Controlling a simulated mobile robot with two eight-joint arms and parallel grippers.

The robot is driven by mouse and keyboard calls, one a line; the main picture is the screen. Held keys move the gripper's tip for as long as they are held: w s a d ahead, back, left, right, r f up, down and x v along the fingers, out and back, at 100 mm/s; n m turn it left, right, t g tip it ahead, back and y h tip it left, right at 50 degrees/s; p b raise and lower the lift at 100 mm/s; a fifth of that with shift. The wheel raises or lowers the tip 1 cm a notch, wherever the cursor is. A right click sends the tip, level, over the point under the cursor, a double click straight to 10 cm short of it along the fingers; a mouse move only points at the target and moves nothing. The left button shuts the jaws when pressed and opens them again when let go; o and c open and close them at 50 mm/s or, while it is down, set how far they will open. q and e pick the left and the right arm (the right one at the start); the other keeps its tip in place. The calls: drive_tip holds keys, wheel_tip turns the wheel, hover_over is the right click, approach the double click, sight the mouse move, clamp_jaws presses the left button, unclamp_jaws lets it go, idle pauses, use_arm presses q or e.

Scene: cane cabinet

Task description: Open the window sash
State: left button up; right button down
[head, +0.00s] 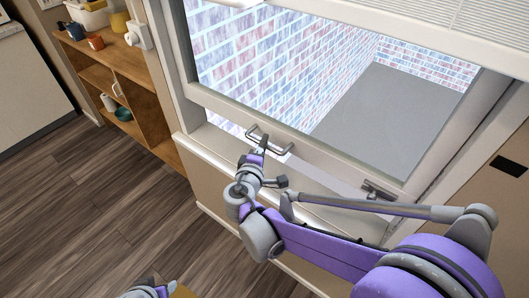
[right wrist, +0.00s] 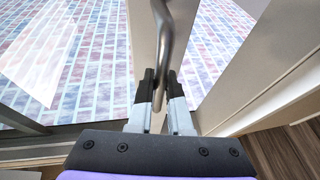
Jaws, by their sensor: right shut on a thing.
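The window sash (head: 310,151) is a pale framed pane with a brick wall and grey ground behind it. A strip of the outside shows under its bottom rail at the left, so the rail stands a little above the sill. Two metal handles sit on the rail, a left handle (head: 276,144) and a right handle (head: 378,190). My right gripper (head: 260,148) is shut on the left handle. In the right wrist view the fingertips (right wrist: 161,82) close around the handle's grey bar (right wrist: 176,38). My left gripper is not clearly in view.
A wooden shelf unit (head: 142,92) with mugs and containers stands left of the window. A blind (head: 455,32) hangs at the top right. The floor (head: 90,195) at the left is clear. A purple-grey part of mine shows at the bottom edge.

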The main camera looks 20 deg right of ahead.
wheel_tip(320, 180, up, 9)
drive_tip(key=p, duration=0.5)
use_arm(q)
wheel_tip(320, 180, up, 7)
drive_tip(key=w, duration=0.1)
drive_tip(key=shift+w, duration=0.15)
drive_tip(key=shift+f, duration=0.1)
use_arm(e)
drive_tip(key=c, duration=0.8)
unclamp_jaws()
drive_tip(key=shift+c, duration=0.2)
drive_tip(key=shift+s, duration=0.1)
use_arm(q)
drive_tip(key=shift+f, duration=0.1)
use_arm(e)
drive_tip(key=v, duration=1)
drive_tip(key=shift+s+a, duration=0.2)
drive_tip(key=shift+s, duration=0.05)
